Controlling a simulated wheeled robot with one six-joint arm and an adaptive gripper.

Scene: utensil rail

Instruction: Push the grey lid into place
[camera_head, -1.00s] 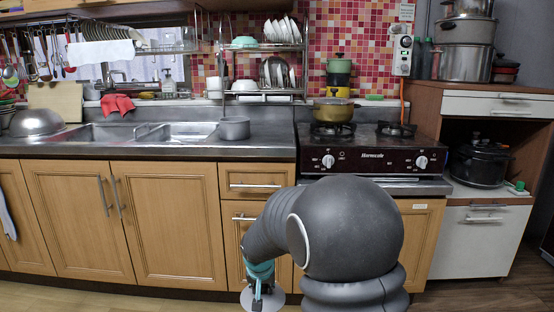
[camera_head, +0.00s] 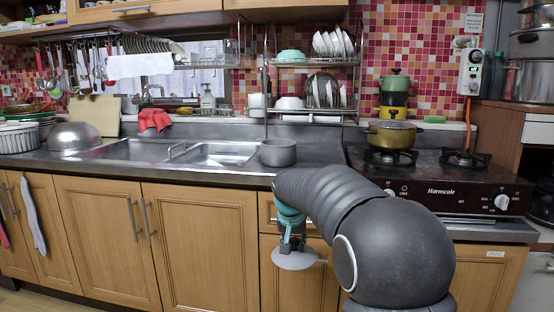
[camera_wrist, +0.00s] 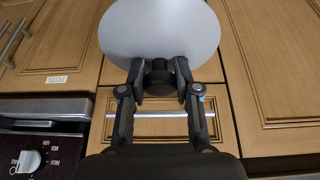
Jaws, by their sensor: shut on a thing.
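The grey lid (camera_head: 293,261) is a flat round disc, held low in front of the wooden cabinet doors. In the wrist view the lid (camera_wrist: 160,28) fills the top middle, with a black knob (camera_wrist: 160,80) at its near side. My gripper (camera_wrist: 160,72) is shut on this knob, one finger on each side. In the head view my gripper (camera_head: 291,241) is just above the lid and below the counter edge. A grey open pot (camera_head: 278,153) stands on the counter above and behind the gripper, right of the sink, apart from the lid.
The sink (camera_head: 180,152) lies left of the pot. A stove (camera_head: 440,180) with a brass-coloured pot (camera_head: 393,135) is to the right. A dish rack (camera_head: 310,115) stands behind the grey pot. A drawer handle (camera_wrist: 150,115) shows behind my fingers.

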